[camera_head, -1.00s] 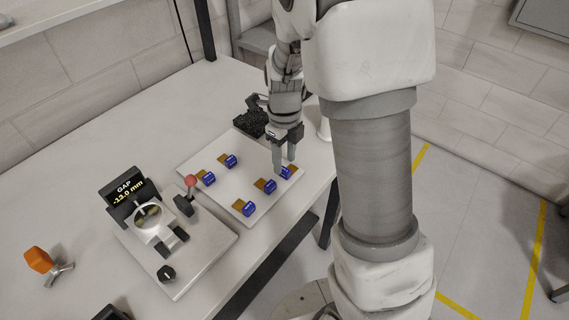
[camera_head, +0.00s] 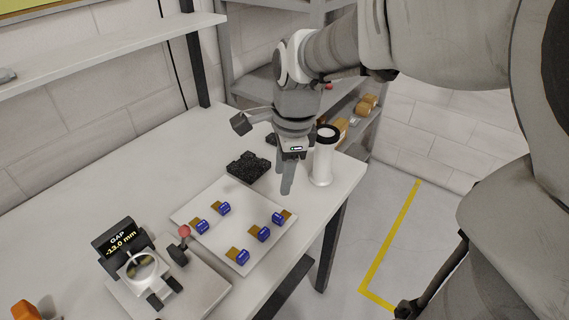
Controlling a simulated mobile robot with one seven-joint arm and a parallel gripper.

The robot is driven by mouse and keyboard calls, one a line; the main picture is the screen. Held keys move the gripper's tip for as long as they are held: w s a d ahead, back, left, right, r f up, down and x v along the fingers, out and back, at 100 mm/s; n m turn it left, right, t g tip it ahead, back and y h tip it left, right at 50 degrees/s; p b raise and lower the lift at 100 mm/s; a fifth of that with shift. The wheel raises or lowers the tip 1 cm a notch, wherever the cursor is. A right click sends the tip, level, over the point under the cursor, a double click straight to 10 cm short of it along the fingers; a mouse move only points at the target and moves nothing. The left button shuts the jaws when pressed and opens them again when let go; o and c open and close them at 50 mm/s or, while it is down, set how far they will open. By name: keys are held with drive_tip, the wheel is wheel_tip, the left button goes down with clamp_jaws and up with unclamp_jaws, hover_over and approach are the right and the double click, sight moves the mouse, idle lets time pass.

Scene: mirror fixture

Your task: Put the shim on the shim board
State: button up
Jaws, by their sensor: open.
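The shim board (camera_head: 217,212) is a pale square plate on the table. Several brass-coloured shims with blue tabs lie on it, one of them the shim at its right corner (camera_head: 280,217). Others sit at the upper left, the left, the lower middle and the lower right side. My gripper (camera_head: 287,186) points down above the table, just beyond the board's upper right edge. Its jaws are open, and I see nothing between them. The two fingers nearly overlap from this angle.
A mirror fixture with a display (camera_head: 119,247) reading "GAP -13.0 mm" and a red-knobbed lever (camera_head: 184,233) stands left of the board. A black block (camera_head: 248,167) lies behind the board. A white cylinder (camera_head: 323,158) stands right of my gripper, close to it.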

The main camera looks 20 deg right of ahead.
drive_tip(key=s+r+n+t, duration=0.3)
drive_tip(key=s+r+n, duration=0.2)
drive_tip(key=s+n, duration=0.7)
drive_tip(key=n, duration=0.7)
drive_tip(key=shift+t+h, duration=0.4)
drive_tip(key=shift+r, duration=0.1)
